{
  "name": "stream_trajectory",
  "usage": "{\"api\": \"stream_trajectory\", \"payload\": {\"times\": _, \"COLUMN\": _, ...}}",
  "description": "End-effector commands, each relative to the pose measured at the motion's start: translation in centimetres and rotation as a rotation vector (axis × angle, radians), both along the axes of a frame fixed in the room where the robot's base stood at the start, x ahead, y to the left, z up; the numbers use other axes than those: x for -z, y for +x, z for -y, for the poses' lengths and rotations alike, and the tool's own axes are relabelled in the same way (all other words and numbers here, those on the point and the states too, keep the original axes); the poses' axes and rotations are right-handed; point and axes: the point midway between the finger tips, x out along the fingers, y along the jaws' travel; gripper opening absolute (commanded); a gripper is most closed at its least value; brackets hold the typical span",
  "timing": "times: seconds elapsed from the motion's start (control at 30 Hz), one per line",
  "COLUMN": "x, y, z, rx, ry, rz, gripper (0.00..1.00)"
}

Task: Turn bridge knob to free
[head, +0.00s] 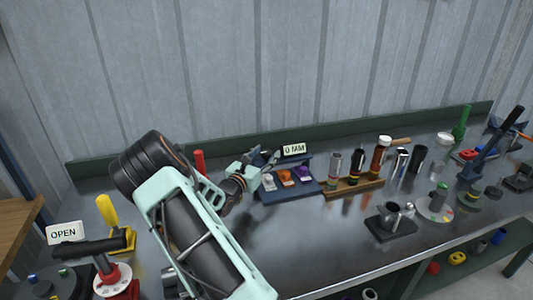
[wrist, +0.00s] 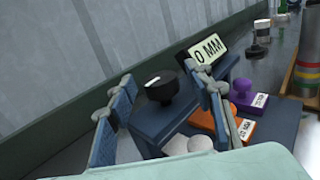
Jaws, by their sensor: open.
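The black bridge knob (wrist: 162,90), with a white mark on its top, stands on a dark blue bridge (wrist: 150,128). A "0 MM" sign (wrist: 207,48) is just behind it; the sign also shows in the head view (head: 294,149). My gripper (wrist: 159,80) is open, with one blue-padded finger left of the knob and one right of it in the wrist view. I cannot tell whether either finger touches the knob. In the head view my gripper (head: 263,165) is at the left end of the bridge, and the knob is hard to make out there.
Purple (wrist: 243,95) and orange (wrist: 202,120) labelled pieces sit beside the right finger. A wooden rack with several cylinders (head: 352,186) stands to the right. The bench middle (head: 310,235) is clear.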

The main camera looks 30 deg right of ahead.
Motion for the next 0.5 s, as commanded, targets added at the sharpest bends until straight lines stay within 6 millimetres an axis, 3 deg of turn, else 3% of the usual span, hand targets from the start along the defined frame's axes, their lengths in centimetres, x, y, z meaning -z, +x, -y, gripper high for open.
{"api": "stream_trajectory", "payload": {"times": 0.37, "x": 0.00, "y": 0.44, "z": 0.77, "rx": 0.000, "ry": -0.001, "rz": -0.001, "gripper": 0.47}}
{"api": "stream_trajectory", "payload": {"times": 0.5, "x": 0.00, "y": 0.44, "z": 0.76, "rx": 0.000, "ry": -0.001, "rz": -0.001, "gripper": 0.35}}
